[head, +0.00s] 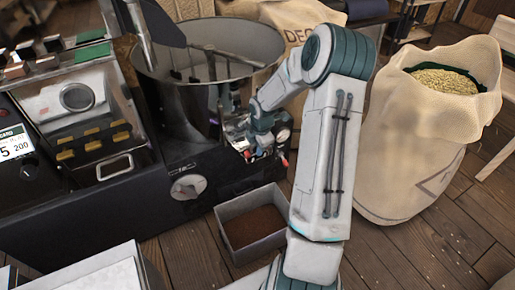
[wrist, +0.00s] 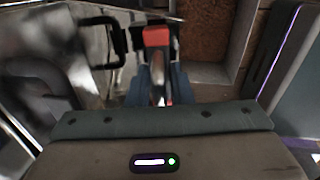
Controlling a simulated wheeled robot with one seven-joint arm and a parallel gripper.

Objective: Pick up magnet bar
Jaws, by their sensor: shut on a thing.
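My gripper (head: 262,142) is at the small ledge on the front of the roaster, above the bin. In the wrist view its two blue fingers (wrist: 160,82) are shut on the magnet bar (wrist: 157,38), which shows a red end and a shiny metal part between the fingers. A dark part lies around the red end; I cannot tell whether it belongs to the bar. In the head view the bar is too small and too hidden by my gripper to make out.
A grey bin (head: 222,213) with brown contents stands on the floor below my gripper. The large round cooling drum (head: 150,65) is behind and left. A black handle (wrist: 118,42) is close to my left finger. A big bean sack (head: 395,150) stands at right.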

